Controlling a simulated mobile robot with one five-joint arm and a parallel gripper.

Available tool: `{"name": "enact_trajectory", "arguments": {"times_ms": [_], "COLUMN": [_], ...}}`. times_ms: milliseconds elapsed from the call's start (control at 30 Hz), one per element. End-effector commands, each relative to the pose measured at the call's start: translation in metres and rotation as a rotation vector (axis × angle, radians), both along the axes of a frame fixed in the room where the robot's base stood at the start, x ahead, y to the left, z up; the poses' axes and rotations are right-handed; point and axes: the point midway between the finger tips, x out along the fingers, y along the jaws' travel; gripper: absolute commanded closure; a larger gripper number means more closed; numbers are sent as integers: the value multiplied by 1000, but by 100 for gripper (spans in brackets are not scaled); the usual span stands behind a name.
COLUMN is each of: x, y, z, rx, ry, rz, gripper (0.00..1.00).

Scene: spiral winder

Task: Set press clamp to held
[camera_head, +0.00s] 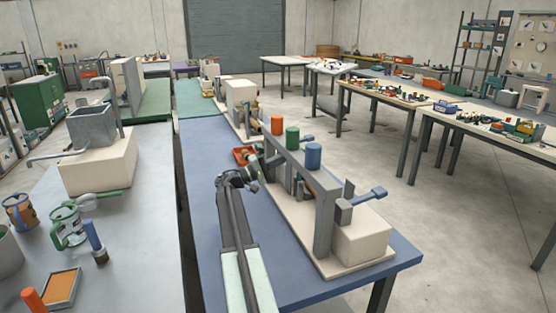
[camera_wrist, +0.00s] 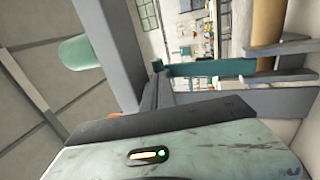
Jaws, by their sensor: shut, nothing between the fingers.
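A machine with a grey upright frame (camera_head: 326,222) stands on a pale base on the blue table. Orange (camera_head: 278,125), green (camera_head: 292,138) and blue (camera_head: 313,156) cylinders sit along its top beam. A lever with a blue end (camera_head: 378,192) sticks out from a grey block at its near right. I cannot tell which part is the press clamp. My gripper (camera_head: 254,172) is left of the machine, close to the beam's far end, shut and empty. In the wrist view, its dark fingers (camera_wrist: 152,92) point towards grey bars and a teal bar (camera_wrist: 215,68); contact is unclear.
Another cream machine block (camera_head: 240,92) stands farther back. The bench at left holds a hopper (camera_head: 92,128), mugs and an orange-topped tray (camera_head: 62,287). The blue table top (camera_head: 200,190) left of my arm is clear.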

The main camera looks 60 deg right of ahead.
Motion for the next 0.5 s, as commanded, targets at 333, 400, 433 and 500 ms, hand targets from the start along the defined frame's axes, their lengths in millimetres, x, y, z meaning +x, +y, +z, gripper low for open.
{"name": "enact_trajectory", "arguments": {"times_ms": [333, 400, 433, 500], "x": [-4, -8, -10, -11], "y": [-5, -11, -13, -15], "z": [4, 8, 9, 9], "rx": [0, 0, 0, 0], "ry": [0, 0, 0, 0], "rz": [-1, 0, 0, 0], "gripper": [100, 100, 100, 100]}}
